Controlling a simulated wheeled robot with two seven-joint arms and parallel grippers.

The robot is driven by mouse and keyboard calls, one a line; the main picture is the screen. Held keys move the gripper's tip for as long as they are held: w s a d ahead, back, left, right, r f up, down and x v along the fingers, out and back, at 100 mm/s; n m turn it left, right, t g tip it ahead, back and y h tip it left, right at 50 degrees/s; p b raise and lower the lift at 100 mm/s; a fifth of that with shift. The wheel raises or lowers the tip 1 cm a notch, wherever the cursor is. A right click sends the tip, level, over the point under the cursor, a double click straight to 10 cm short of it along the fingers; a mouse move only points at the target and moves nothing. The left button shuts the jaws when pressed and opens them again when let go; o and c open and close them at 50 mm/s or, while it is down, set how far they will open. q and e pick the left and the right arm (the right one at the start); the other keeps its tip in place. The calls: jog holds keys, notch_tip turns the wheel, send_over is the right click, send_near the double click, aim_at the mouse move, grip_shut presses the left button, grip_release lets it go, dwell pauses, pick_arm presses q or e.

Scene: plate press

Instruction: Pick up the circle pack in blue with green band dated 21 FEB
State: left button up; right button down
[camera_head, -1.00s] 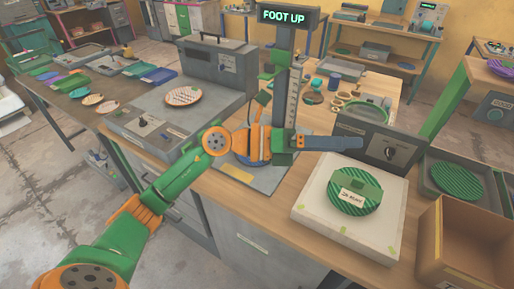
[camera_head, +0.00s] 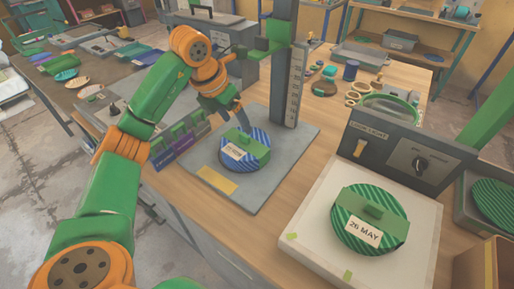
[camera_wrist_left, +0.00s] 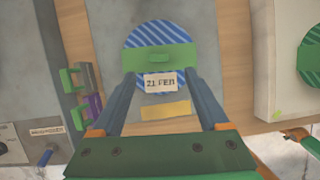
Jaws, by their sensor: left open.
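The round blue-striped pack (camera_head: 259,160) with a green band and raised tab lies flat on the grey base plate (camera_head: 286,138) of the press. Its white label reads 21 FEB in the left wrist view, where the pack (camera_wrist_left: 143,38) lies ahead of the fingers. My left gripper (camera_head: 238,118) is open and empty, angled down at the pack's far left edge in the head view. In the left wrist view the open fingers (camera_wrist_left: 161,77) flank the label, with the band just beyond their tips. Contact cannot be told.
A green-striped pack (camera_head: 341,233) labelled 26 MAY lies on a white light box (camera_head: 302,228) at the right. The press column with its ruler (camera_head: 295,88) rises behind the plate. Green and purple holders (camera_head: 183,143) stand left of the plate. A yellow patch (camera_head: 216,181) marks its front.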

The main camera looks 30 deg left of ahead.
aim_at(244, 136)
pick_arm(q)
jog(key=shift+s+f, duration=0.15)
jog(key=shift+f, duration=0.35)
jog(key=shift+s, duration=0.1)
jog(key=p+x, duration=0.1)
jog(key=x, duration=0.2)
jog(key=w+x, duration=0.1)
jog(key=x, duration=0.1)
jog(key=shift+w+f+p, duration=0.15)
jog(key=shift+f+p, duration=0.05)
jog(key=shift+p, duration=0.2)
jog(key=shift+w+a+f, duration=0.1)
jog(key=shift+f, duration=0.3)
grip_shut()
pick_arm(e)
jog(key=shift+s+r, duration=0.2)
jog(key=shift+r, duration=0.2)
